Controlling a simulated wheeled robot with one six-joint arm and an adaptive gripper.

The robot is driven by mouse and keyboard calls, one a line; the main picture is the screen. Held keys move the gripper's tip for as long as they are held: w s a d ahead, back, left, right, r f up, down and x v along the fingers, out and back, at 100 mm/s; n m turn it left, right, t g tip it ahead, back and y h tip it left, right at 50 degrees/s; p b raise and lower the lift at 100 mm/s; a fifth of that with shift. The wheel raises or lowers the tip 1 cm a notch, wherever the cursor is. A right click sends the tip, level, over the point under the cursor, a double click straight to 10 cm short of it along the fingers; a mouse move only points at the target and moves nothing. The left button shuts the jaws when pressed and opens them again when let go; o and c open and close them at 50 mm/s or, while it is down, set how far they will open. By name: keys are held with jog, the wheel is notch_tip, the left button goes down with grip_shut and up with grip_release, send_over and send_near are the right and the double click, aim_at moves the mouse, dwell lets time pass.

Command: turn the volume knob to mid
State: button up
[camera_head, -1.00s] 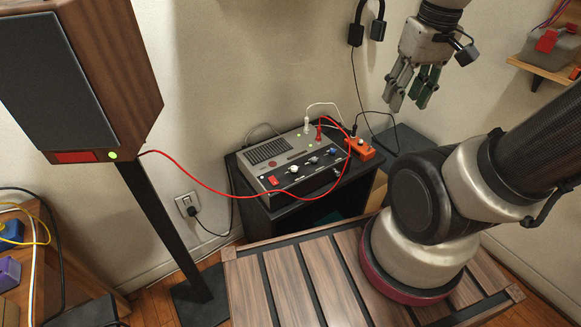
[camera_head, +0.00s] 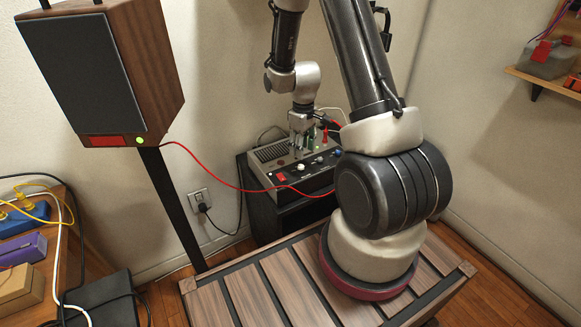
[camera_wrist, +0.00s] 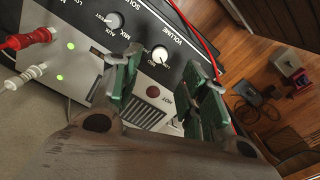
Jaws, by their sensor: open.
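The volume knob (camera_wrist: 160,54) is a small pale round knob on the black panel strip of the grey control box (camera_head: 268,153), beside the printed word VOLUME. In the wrist view it lies between and just beyond my fingertips. I cannot make out its exact pointer angle. My gripper (camera_wrist: 170,72) is open, with green-padded fingers spread and nothing held. In the head view my gripper (camera_head: 303,145) hangs pointing down over the box, and it partly hides the panel. I cannot tell whether a finger touches the box.
Another knob (camera_wrist: 115,20) sits left of the volume knob. Red and white plugs (camera_wrist: 30,40) stick out of the box, and a red cable (camera_head: 225,182) runs to the speaker (camera_head: 130,70). A red switch (camera_head: 281,177) is on the panel.

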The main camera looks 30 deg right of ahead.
aim_at(301, 166)
jog(key=shift+w+f, duration=0.1)
jog(key=shift+f, duration=0.15)
notch_tip(301, 166, down, 7)
jog(key=shift+a+f, duration=0.1)
jog(key=shift+c, duration=0.4)
grip_shut()
